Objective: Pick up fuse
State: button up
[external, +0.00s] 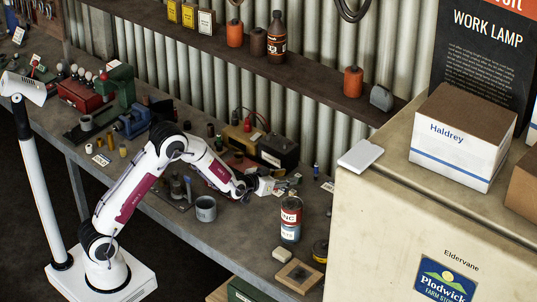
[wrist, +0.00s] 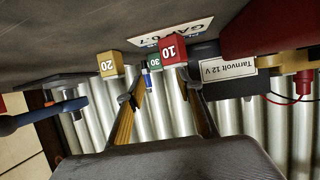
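Several small coloured blocks marked with numbers, which look like fuses, sit on the bench in the wrist view. A red one marked 10 (wrist: 172,51) is ahead of my fingers, a yellow one marked 20 (wrist: 110,63) is to its left, and a green one marked 30 (wrist: 154,61) is partly hidden between them. My gripper (wrist: 163,95) is open, with nothing between its fingers and the blocks apart from them. In the external view my gripper (external: 272,186) is low over the bench, and the blocks there are too small to tell apart.
A dark battery labelled Tarnvolt 12 V (wrist: 228,72) stands close on the right in the wrist view. A white label card (wrist: 172,32) lies behind the blocks.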

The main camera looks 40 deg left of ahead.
aim_at(298, 176)
jog(key=shift+d+x, duration=0.25)
jog(key=shift+x, duration=2.15)
jog(key=c, duration=0.9)
